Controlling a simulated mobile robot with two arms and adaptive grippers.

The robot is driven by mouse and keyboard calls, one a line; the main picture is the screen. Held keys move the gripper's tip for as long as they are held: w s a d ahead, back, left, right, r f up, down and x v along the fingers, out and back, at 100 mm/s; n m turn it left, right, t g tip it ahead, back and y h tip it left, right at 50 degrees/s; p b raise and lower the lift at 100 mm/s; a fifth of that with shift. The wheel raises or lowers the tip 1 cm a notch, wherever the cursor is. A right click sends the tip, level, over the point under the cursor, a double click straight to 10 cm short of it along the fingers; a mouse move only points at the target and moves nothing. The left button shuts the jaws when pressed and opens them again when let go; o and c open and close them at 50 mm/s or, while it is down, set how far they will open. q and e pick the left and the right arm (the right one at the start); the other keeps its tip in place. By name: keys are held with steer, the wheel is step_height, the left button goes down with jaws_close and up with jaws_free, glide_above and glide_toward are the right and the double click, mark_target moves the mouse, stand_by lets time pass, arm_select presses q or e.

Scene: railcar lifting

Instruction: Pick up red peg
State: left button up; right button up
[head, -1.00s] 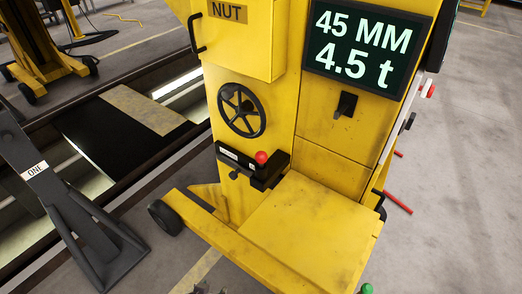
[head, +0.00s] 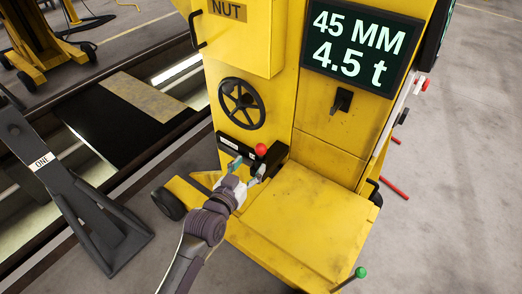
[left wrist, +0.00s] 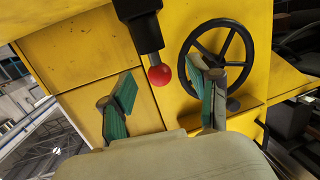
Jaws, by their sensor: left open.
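The red peg shows as a round red knob (head: 261,149) at the black bracket (head: 238,148) on the front of the yellow machine, below the handwheel. In the left wrist view the red knob (left wrist: 160,75) sits at the end of a black bar, between the spread fingers. My left gripper (head: 248,168) is open and empty, just in front of and below the knob. Its green-padded fingers (left wrist: 163,98) stand apart on either side, and I see no contact. My right gripper is not in view.
The yellow machine (head: 300,215) has a black handwheel (head: 241,103) and a display (head: 357,45) reading 45 MM, 4.5 t. A green-knobbed lever (head: 361,272) rises at lower right. A dark stand (head: 65,185) is at left beside the pit. A red rod (head: 394,188) lies on the floor.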

mark_target(261, 153)
arm_select(q)
steer(key=x, duration=0.2)
steer(key=p+x, duration=0.1)
steer(key=x, duration=0.3)
steer(key=shift+d+r, duration=0.35)
steer(key=shift+w+d+f+p, duration=0.1)
steer(key=shift+w+p, duration=0.1)
steer(key=shift+p, duration=0.1)
steer(key=shift+s, duration=0.1)
steer(key=c, duration=1.1)
jaws_close()
